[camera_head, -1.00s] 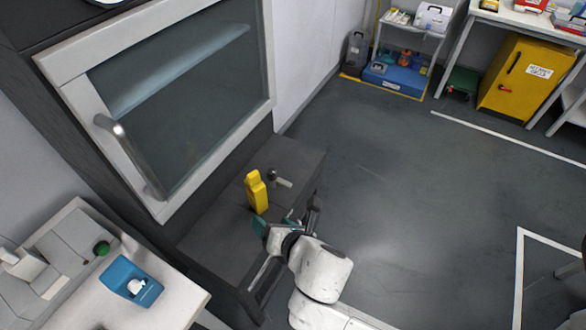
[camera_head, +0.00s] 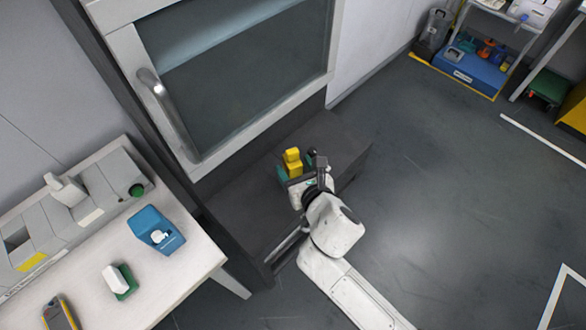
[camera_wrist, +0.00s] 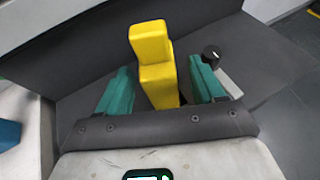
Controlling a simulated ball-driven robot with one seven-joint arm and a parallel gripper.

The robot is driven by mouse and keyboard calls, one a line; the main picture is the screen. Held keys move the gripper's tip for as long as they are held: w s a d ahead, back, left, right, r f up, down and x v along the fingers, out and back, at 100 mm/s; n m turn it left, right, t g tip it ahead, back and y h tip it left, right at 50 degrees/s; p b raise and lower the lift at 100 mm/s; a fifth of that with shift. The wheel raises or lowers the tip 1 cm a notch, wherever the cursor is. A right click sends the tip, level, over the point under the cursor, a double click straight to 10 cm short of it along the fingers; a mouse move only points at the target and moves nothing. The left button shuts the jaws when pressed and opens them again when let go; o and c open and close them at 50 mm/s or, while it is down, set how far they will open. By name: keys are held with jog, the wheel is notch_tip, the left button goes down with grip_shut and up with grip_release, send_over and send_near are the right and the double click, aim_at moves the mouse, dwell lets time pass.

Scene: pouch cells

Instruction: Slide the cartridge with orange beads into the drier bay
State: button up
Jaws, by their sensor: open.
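A yellow stepped block (camera_head: 292,161) stands upright on the dark ledge below the glass-fronted cabinet; it also shows in the wrist view (camera_wrist: 152,62). My gripper (camera_head: 297,172) is open at the block. In the wrist view its two teal fingers (camera_wrist: 160,88) stand on either side of the yellow block, with a gap visible on each side. No orange beads show, so I cannot tell which thing is the cartridge. A small white and green piece (camera_head: 121,281) lies on the white bench. A grey unit (camera_head: 75,215) with a dark opening stands at the bench's back; I cannot tell whether it is the drier.
A dark knob (camera_wrist: 211,53) stands on the ledge just right of my fingers. The white bench (camera_head: 190,290) at left also holds a blue device (camera_head: 157,230) and a yellow-grey handheld device (camera_head: 60,313). The cabinet (camera_head: 235,80) rises behind the ledge.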

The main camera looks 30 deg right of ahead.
jog(key=x, duration=0.4)
jog(key=shift+w, duration=0.1)
jog(key=c, duration=1.2)
grip_shut()
jog(key=shift+r, duration=0.1)
